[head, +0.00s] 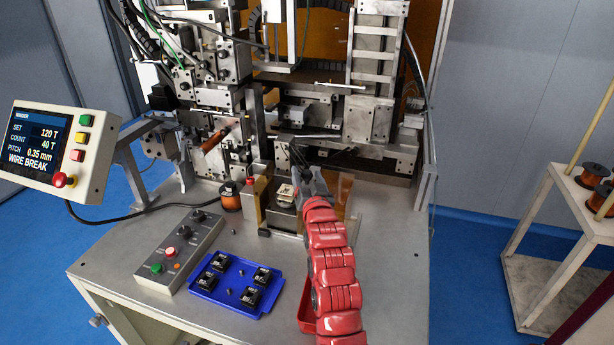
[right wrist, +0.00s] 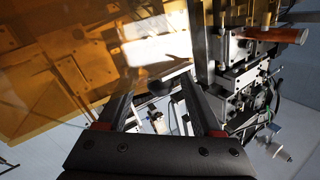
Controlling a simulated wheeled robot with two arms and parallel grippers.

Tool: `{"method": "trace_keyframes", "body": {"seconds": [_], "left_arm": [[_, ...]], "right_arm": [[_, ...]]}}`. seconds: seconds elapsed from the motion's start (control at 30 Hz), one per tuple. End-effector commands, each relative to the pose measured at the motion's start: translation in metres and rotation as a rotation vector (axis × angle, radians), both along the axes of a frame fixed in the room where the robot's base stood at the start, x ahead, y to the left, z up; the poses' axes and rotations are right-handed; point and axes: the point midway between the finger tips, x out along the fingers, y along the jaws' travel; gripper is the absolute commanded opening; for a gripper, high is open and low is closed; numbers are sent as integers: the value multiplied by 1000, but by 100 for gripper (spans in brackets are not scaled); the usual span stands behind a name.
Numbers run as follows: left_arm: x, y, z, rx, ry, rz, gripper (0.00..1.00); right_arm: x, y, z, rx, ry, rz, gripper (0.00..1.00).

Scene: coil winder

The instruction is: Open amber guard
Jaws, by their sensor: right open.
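Amber see-through sheet (head: 342,190) shows low on the coil winder, just right of my right gripper and partly hidden by my red arm. A large amber panel (head: 425,40) also stands at the back of the machine. In the right wrist view, amber sheet (right wrist: 40,85) fills the upper left, with machine parts seen through it. My right gripper (head: 297,158) is in front of the winding area with its jaws apart. In the right wrist view its two fingers (right wrist: 157,98) are spread; I see nothing gripped, and contact with the guard cannot be told. My left gripper is out of view.
A blue tray (head: 228,299) with several black parts and a grey button box (head: 180,250) lie on the table. A copper wire spool (head: 231,199) stands behind them. A screen (head: 38,145) at left reads WIRE BREAK.

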Motion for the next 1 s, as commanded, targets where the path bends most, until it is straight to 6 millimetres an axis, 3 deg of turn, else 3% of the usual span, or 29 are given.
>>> {"method": "trace_keyframes", "body": {"seconds": [0.27, 0.83, 0.9, 1.0], "left_arm": [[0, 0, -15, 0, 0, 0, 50], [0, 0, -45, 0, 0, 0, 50], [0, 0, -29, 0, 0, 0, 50], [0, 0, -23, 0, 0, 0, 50]], "right_arm": [[-37, -5, -4, 1, -2, 1, 67], [-141, -22, -2, -1, -3, 2, 67], [-150, -22, 4, -1, 1, 3, 67], [-159, -24, 2, -1, 2, 2, 67]]}}
